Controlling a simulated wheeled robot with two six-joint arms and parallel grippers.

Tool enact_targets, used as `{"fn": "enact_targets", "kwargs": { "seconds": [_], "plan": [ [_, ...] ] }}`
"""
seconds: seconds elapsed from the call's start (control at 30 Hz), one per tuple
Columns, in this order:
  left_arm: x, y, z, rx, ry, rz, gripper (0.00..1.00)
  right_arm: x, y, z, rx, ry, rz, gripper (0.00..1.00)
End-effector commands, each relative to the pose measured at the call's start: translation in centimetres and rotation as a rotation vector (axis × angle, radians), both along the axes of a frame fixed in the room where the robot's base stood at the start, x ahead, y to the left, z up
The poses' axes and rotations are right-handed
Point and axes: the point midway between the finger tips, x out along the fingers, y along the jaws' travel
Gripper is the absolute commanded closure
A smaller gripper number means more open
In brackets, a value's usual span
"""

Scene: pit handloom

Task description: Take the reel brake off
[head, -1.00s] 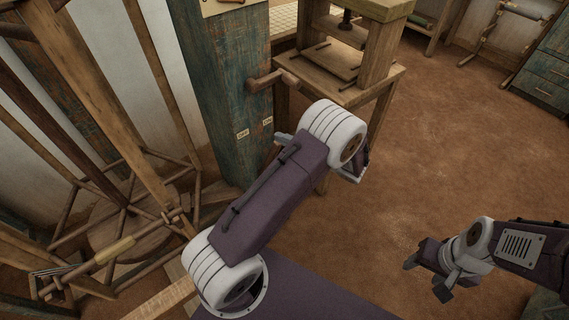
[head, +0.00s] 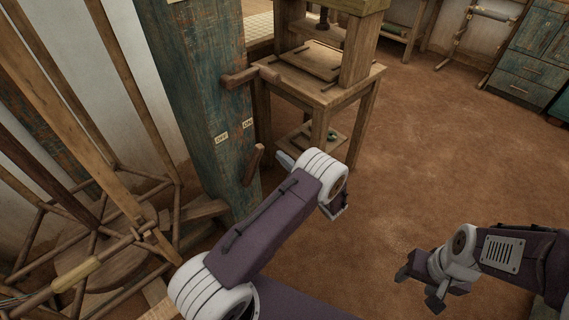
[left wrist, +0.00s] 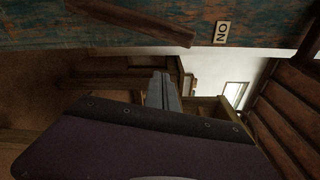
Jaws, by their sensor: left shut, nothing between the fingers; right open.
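A blue-green wooden post (head: 207,100) carries an OFF label (head: 221,138) and an ON label (head: 247,124). A short brown wooden lever (head: 252,165) sits on the post below the labels, tilted, its upper end nearer the ON label. In the left wrist view the lever (left wrist: 130,20) lies along the top, beside the ON label (left wrist: 222,32). My left gripper (head: 285,160) is just right of the lever, apart from it and mostly hidden by my arm; its fingers (left wrist: 163,92) are shut and empty. My right gripper (head: 418,289) is open and empty over the floor at lower right.
A wooden peg (head: 240,77) sticks out from the post higher up. A wooden reel frame (head: 110,220) with spokes stands at left. A wooden stand with a press (head: 325,85) is behind my left gripper. The brown floor (head: 430,160) at right is clear.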

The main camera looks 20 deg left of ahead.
Motion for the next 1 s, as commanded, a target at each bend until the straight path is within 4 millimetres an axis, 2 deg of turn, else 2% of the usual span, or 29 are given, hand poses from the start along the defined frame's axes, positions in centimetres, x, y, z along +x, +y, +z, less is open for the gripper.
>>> {"fn": "enact_targets", "kwargs": {
  "seconds": [0.03,0.23,0.4,0.5,1.0],
  "plan": [
    [0.5,1.1,-0.3,-0.001,-0.002,0.005,1.00,0.0,0.0,-0.5,0.000,0.000,0.000,0.44],
    [2.6,4.8,-0.4,-0.002,-0.002,0.003,1.00,0.0,0.0,-1.4,0.000,0.000,0.000,0.44],
    [0.0,5.0,0.5,0.000,0.003,-0.001,1.00,0.0,0.0,-1.2,0.000,0.000,0.000,0.44],
    [-0.8,5.1,0.7,0.000,0.002,-0.001,1.00,0.0,0.0,-1.2,0.000,0.000,0.000,0.44],
    [-1.2,5.2,0.8,-0.004,-0.008,0.000,1.00,0.0,0.0,-1.4,0.000,0.000,0.000,0.44]
  ]
}}
